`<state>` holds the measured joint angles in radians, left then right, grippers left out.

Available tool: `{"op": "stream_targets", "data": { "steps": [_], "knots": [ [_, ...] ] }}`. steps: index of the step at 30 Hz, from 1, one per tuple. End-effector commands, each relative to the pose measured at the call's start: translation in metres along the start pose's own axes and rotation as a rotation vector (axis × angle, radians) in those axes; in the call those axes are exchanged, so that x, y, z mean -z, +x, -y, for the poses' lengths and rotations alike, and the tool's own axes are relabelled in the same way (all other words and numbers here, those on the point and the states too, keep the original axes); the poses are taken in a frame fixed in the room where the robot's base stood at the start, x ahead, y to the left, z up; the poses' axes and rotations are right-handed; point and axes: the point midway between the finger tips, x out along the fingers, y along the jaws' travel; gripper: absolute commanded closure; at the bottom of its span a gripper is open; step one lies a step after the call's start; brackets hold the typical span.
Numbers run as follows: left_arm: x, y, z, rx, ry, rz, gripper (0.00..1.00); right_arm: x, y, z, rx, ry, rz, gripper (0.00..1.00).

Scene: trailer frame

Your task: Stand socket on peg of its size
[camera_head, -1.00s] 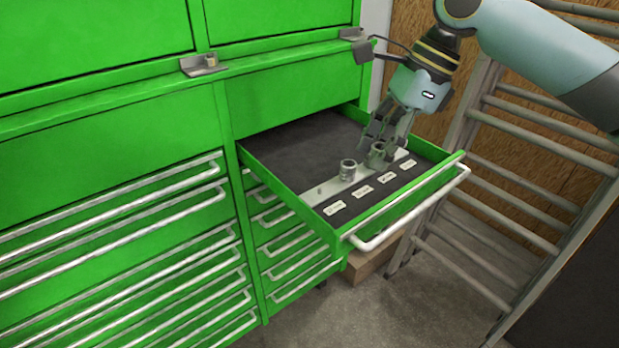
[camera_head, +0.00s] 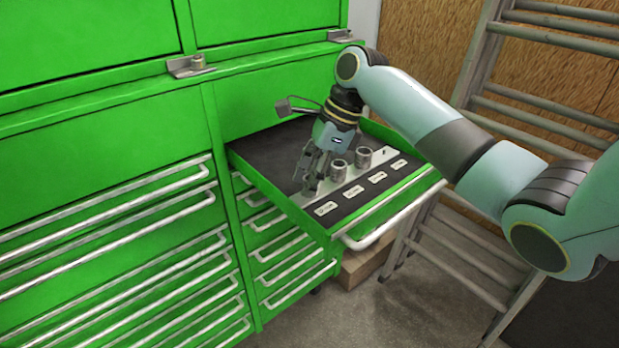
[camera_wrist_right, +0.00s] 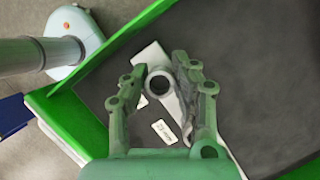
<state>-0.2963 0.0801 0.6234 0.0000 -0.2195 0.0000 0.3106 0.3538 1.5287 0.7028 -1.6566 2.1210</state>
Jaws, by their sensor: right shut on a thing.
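My right gripper (camera_head: 311,182) reaches down into the open drawer at the left end of a pale metal rail (camera_head: 352,178). In the right wrist view its fingers (camera_wrist_right: 159,84) are closed on a grey ring-shaped socket (camera_wrist_right: 158,86), seen end-on over the rail. I cannot tell whether this socket is on a peg or just above one; the fingers hide the left end in the head view. Two other grey sockets stand upright on the rail, a middle one (camera_head: 338,171) and one to its right (camera_head: 363,157). A small bare peg (camera_head: 385,152) shows near the right end. My left gripper is not in view.
White labels (camera_head: 326,208) lie along the front of the drawer floor. The green drawer's front wall and handle (camera_head: 390,215) stand close to the rail. The dark floor behind the rail is free. A ladder (camera_head: 540,118) stands to the right.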

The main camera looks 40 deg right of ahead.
Motion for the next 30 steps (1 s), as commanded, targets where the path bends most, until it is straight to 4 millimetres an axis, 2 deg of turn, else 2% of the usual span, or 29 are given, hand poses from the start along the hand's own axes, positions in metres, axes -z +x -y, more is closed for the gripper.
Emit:
{"op": "stream_targets", "data": {
  "steps": [8, 9, 14, 24, 26, 30],
  "knots": [
    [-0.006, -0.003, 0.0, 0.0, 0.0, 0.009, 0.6, 0.0, 0.0, 0.0, 0.0, 0.001, 0.0, 1.0],
    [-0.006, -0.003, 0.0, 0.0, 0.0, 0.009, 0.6, 0.001, 0.001, 0.0, 0.0, 0.001, 0.0, 0.73],
    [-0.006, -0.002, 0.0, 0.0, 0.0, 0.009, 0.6, 0.001, 0.001, 0.0, 0.001, 0.001, 0.0, 0.52],
    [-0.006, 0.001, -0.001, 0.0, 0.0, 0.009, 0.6, 0.0, -0.002, 0.001, 0.003, -0.002, 0.001, 0.51],
    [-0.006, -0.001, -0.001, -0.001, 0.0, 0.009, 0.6, 0.0, -0.009, 0.001, 0.003, -0.001, -0.001, 0.51],
    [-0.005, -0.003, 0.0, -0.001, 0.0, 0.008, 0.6, 0.0, -0.037, 0.002, 0.006, -0.002, -0.002, 0.51]
  ]
}}
